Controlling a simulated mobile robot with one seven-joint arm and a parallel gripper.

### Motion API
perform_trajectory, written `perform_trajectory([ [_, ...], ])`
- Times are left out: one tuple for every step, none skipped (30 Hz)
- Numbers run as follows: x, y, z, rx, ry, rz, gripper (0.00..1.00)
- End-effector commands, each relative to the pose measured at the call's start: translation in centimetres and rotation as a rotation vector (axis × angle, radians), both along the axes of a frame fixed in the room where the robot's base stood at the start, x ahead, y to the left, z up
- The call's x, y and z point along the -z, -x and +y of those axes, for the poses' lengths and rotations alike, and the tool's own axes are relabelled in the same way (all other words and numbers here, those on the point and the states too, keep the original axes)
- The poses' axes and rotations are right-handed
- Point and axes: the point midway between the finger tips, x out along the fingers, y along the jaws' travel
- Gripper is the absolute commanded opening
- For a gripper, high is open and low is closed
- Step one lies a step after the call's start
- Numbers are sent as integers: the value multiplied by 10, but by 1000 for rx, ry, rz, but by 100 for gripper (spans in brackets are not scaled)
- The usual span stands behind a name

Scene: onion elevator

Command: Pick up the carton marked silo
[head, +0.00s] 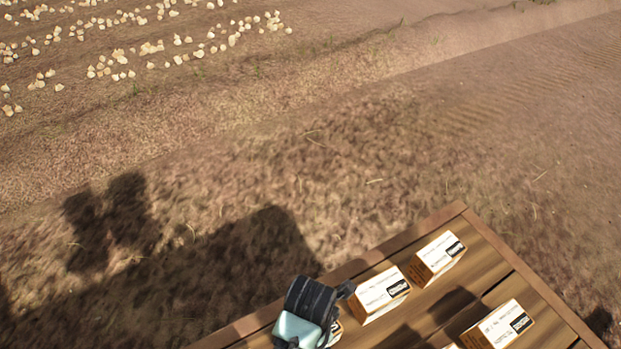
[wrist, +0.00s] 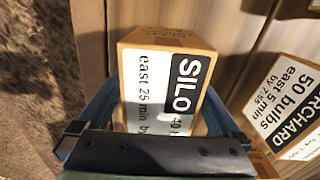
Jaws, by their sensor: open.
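The carton marked SILO (wrist: 165,80) is a tan box with a white label and a black name block. It sits upright on the wooden surface in the middle of the wrist view. My gripper (wrist: 162,92) is open, with one blue finger on either side of the carton; I cannot tell whether they touch it. The dark gripper body hides the carton's near part. In the head view my gripper (head: 308,326) is over the table's front left part and hides most of the carton under it.
A carton marked ORCHARD (wrist: 288,105) stands close on the right in the wrist view. Several similar cartons (head: 380,294) stand on the wooden table (head: 470,290) in the head view. Bare soil lies beyond the table edge, with scattered onions (head: 120,60) far off.

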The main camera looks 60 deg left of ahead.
Motion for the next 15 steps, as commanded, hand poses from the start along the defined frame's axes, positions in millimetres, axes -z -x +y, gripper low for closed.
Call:
perform_trajectory([
  [2, 1, 0, 0, 0, 1, 100],
  [3, 1, 0, 0, 0, 1, 100],
  [4, 0, 0, 0, 0, 0, 100],
  [4, 0, 0, 0, 0, 0, 100],
  [4, 0, 0, 0, 0, 0, 100],
  [4, 0, 0, 0, -1, 0, 100],
  [4, 0, 0, 0, -1, 0, 100],
  [4, 0, 0, 0, -1, 0, 100],
  [4, 0, 0, 0, -1, 0, 95],
  [4, 0, 0, 0, -1, 0, 89],
  [4, 0, 0, 0, -1, 0, 84],
  [4, 0, 0, 0, -1, 0, 77],
  [4, 0, 0, 0, -1, 0, 71],
  [4, 0, 0, 0, -1, 0, 66],
  [4, 0, 0, 0, -1, 0, 59],
])
